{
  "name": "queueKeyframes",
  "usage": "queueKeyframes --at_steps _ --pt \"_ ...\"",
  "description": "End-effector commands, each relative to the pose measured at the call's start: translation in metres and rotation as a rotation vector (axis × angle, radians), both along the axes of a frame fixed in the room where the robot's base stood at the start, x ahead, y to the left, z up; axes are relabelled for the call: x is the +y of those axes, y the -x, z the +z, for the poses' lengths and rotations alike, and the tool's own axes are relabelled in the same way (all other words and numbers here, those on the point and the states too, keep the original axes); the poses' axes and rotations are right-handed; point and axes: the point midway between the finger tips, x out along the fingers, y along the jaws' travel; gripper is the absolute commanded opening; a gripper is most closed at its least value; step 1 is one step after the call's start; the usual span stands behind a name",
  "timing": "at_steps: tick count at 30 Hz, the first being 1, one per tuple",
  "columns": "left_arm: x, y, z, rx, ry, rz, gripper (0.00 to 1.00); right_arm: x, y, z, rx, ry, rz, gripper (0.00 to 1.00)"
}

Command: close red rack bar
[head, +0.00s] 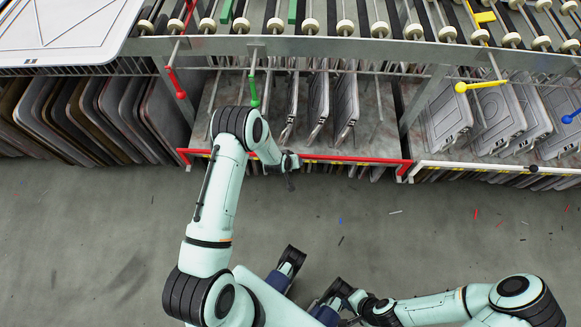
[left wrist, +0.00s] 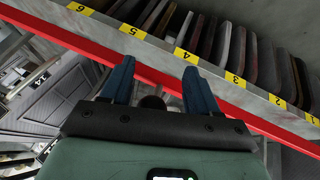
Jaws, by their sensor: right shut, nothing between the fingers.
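The red rack bar (head: 350,160) runs across the front of the rack's middle bay, low down, in the head view. It also crosses the left wrist view (left wrist: 62,42) as a diagonal red strip beside a numbered rail. My left gripper (head: 291,164) is at the middle of the bar in the head view. In the left wrist view its two blue fingers (left wrist: 158,75) are spread apart, overlapping the bar, with nothing seen clamped between them. Whether they touch the bar cannot be told. My right gripper (head: 346,297) is shut and empty, low in the picture, well away from the bar.
Grey plates (head: 345,103) stand in the middle bay behind the bar. A white-fronted bay (head: 490,168) is at the right and stacked plates (head: 95,115) at the left. Red, green (head: 253,92), yellow and blue knobbed handles hang from the upper rail. The floor in front (head: 440,220) is open, with small scraps.

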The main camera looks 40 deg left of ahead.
Motion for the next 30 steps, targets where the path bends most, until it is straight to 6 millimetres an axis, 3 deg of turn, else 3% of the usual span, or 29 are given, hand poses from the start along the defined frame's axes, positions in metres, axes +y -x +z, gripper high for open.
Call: queueKeyframes --at_steps 8,21,30 --pt "-0.002 0.006 0.006 0.006 0.002 -0.003 0.6 0.0 0.0 0.001 0.001 0.0 0.0 0.0" --pt "-0.005 0.047 0.086 0.002 0.001 -0.001 0.6 0.0 0.005 0.013 0.021 -0.004 0.004 0.0" --pt "-0.007 0.064 0.115 0.002 0.001 -0.002 0.6 0.0 0.007 0.015 0.027 -0.004 0.005 0.0"
